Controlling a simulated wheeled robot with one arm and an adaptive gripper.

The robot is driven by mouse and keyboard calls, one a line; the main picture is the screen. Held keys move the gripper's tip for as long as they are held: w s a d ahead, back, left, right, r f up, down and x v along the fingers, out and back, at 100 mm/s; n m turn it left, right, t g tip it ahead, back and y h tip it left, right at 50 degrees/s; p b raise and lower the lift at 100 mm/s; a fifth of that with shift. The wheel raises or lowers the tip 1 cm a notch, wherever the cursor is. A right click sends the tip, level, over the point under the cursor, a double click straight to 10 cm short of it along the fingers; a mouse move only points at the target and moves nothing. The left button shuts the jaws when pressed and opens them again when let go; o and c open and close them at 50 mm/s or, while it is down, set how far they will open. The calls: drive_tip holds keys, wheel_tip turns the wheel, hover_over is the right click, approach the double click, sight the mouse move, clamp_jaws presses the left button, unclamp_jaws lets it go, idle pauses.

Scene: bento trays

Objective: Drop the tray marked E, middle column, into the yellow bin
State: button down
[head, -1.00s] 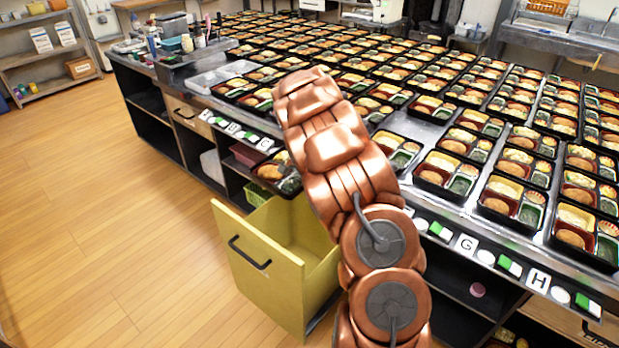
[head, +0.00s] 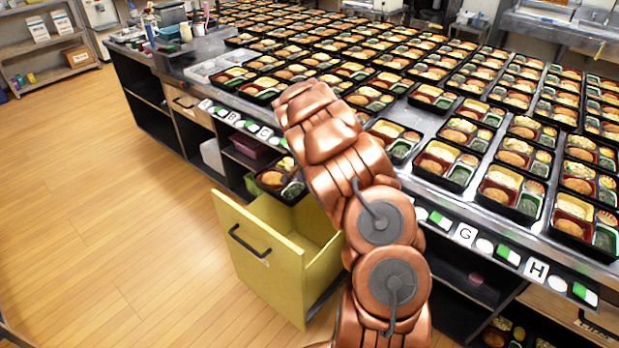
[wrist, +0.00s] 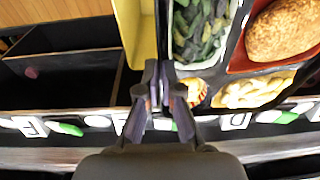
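The bento tray (head: 268,190) is off the counter, in the air at the back of the open yellow bin (head: 262,268) in the head view. In the wrist view the tray (wrist: 232,52) fills the upper right, with greens, a brown cutlet and a pale salad in it. My gripper (wrist: 158,82) is closed on the tray's near left edge. The yellow bin (wrist: 134,30) shows just left of the tray there. My arm hides the gripper and part of the tray in the head view. I cannot read a mark on the tray.
A long counter (head: 428,122) carries rows of similar bento trays, with a bare strip near its middle. Lettered tiles such as G (head: 465,234) and H (head: 536,270) line its front edge. Open dark shelves flank the bin. The wooden floor (head: 110,230) to the left is clear.

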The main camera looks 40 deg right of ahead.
drive_tip(key=shift+f, duration=0.1)
drive_tip(key=c, duration=1.2)
unclamp_jaws()
drive_tip(key=shift+c, duration=0.2)
wheel_tip(320, 180, up, 12)
drive_tip(key=a, duration=0.1)
drive_tip(key=shift+s+a, duration=0.3)
drive_tip(key=shift+s, duration=0.1)
